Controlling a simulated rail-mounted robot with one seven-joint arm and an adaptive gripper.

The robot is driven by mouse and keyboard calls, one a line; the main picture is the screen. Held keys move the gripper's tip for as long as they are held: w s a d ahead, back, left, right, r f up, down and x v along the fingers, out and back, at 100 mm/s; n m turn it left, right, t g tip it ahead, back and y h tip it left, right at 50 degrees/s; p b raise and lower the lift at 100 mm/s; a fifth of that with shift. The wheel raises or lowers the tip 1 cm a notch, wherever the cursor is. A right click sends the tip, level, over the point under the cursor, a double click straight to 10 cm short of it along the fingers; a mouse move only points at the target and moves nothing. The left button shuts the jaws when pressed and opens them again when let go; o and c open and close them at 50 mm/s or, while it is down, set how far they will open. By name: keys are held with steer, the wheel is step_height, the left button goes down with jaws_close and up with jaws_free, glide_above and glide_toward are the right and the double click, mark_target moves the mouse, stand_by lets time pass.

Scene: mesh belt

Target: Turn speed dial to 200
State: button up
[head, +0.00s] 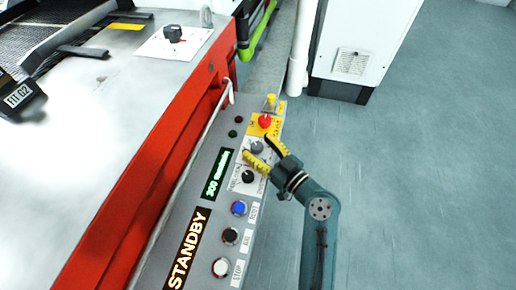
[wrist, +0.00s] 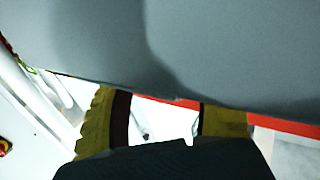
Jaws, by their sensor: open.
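The control panel (head: 187,203) slopes along the red machine side in the head view. Its green-lit display (head: 216,175) appears to read 200, with small unit text I cannot read. A grey knob (head: 256,148) sits between the yellow fingertips of my gripper (head: 257,146), which is open around or just above it; contact cannot be told. A black knob (head: 248,177) sits just below it in the picture. Which knob is the speed dial cannot be read from the labels. In the wrist view my spread yellow fingers (wrist: 160,122) show, with a large grey surface above them; no knob is clear.
A red emergency stop (head: 265,121) on yellow backing is close above my fingers. Blue (head: 239,208), black (head: 230,235) and white (head: 221,267) buttons line the lower panel, beside a STANDBY sign (head: 187,250). Another black knob (head: 173,33) is on the machine top. Open floor lies right.

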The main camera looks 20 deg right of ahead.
steer(key=shift+w, duration=0.1)
jaws_close()
stand_by(0.3)
steer(key=shift+y, duration=0.3)
steer(key=shift+d+f+n+g+y, duration=0.1)
steer(key=shift+n+g+y, duration=0.2)
steer(key=shift+n, duration=0.1)
steer(key=n+g+y, duration=0.2)
steer(key=n+y, duration=0.1)
steer(key=y, duration=0.1)
steer(key=shift+n+g+y+b, duration=0.3)
steer(key=shift+g+y, duration=0.1)
steer(key=shift+n+g+y, duration=1.1)
steer(key=shift+g+y, duration=0.2)
steer(key=shift+g, duration=0.1)
steer(key=shift+n+g+y, duration=0.3)
steer(key=shift+n, duration=0.1)
